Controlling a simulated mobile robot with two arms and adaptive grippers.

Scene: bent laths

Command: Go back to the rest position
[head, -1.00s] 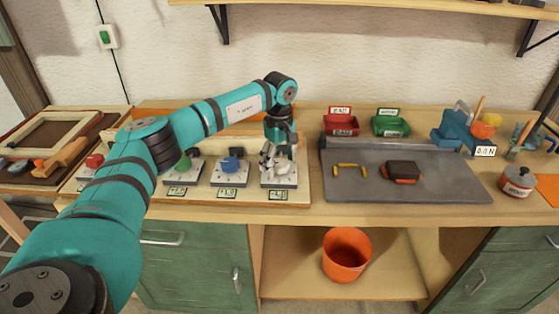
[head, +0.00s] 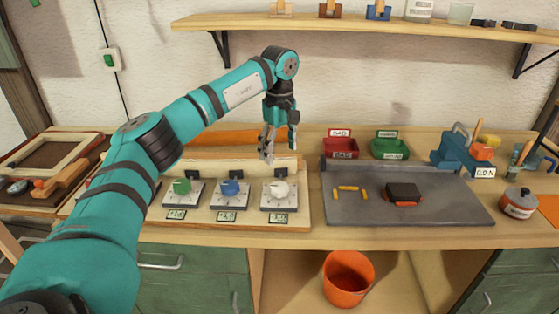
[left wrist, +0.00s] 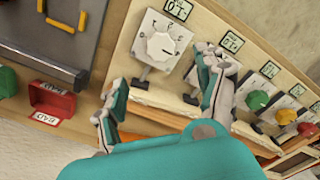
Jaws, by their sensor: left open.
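My left gripper (head: 279,146) is open and empty. It hangs with its fingers down, above and behind the knob with the white cap (head: 279,189), apart from it. In the left wrist view the open fingers (left wrist: 160,105) show with the white knob (left wrist: 161,46) beyond them. A blue knob (head: 231,188) and a green knob (head: 181,187) stand in the same row on the wooden panel. My right gripper is not in view.
A grey mat (head: 430,208) carries a dark block (head: 403,192) and several yellow pieces (head: 351,189). Red (head: 341,149) and green (head: 390,149) bins stand behind it. A shelf (head: 370,28) runs above. An orange bucket (head: 348,279) stands below the worktop. A blue vise-like device (head: 457,151) stands at right.

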